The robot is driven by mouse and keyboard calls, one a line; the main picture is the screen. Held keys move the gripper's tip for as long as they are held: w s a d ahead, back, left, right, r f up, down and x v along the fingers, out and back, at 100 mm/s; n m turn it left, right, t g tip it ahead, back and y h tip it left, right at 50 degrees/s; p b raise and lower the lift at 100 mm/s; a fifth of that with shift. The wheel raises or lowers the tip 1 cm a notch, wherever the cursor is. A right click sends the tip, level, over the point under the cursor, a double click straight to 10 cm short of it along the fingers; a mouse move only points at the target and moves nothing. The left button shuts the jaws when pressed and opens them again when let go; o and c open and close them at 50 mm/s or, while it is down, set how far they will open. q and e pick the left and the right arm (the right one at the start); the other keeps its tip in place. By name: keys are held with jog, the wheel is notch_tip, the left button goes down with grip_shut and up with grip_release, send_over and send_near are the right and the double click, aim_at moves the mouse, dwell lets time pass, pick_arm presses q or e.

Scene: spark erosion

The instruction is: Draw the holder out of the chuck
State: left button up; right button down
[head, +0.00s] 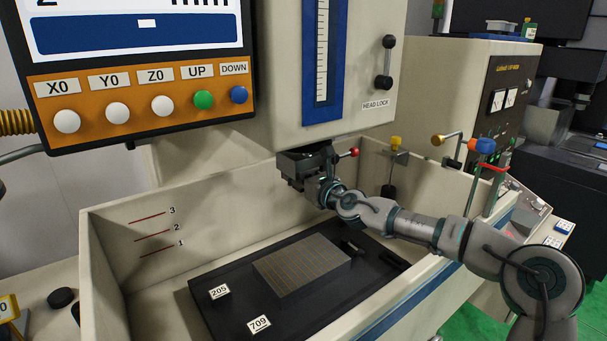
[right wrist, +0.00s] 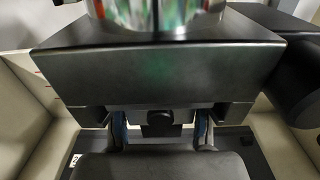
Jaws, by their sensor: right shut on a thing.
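The dark chuck (head: 300,163) hangs under the machine head in the head view, with a red-knobbed lever (head: 354,152) at its right. In the right wrist view the chuck (right wrist: 160,72) is a wide black block below a shiny metal cylinder (right wrist: 160,14). My right gripper (head: 318,184) reaches in from the right, just beneath the chuck. In the wrist view its two fingers (right wrist: 160,132) are on either side of a small dark part, the holder (right wrist: 160,120), right under the block. Most of the holder is hidden, and I cannot tell a gap between it and the chuck. My left gripper is not in view.
Below is the open tank (head: 93,240) with pale walls. A black plate (head: 235,316) in it bears a grey gridded block (head: 302,267) and labels 205 and 709. The control panel (head: 145,95) hangs at upper left. The tank's left part is free.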

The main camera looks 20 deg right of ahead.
jog(key=shift+d, duration=0.1)
jog(key=shift+b+v, duration=0.75)
jog(key=shift+v, duration=0.9)
jog(key=shift+s+d, duration=0.1)
jog(key=shift+s, duration=0.1)
dwell(0.4)
jog(key=b+v, duration=0.1)
jog(key=v, duration=0.9)
jog(key=shift+s, duration=0.15)
dwell(1.3)
jog(key=shift+d, duration=0.1)
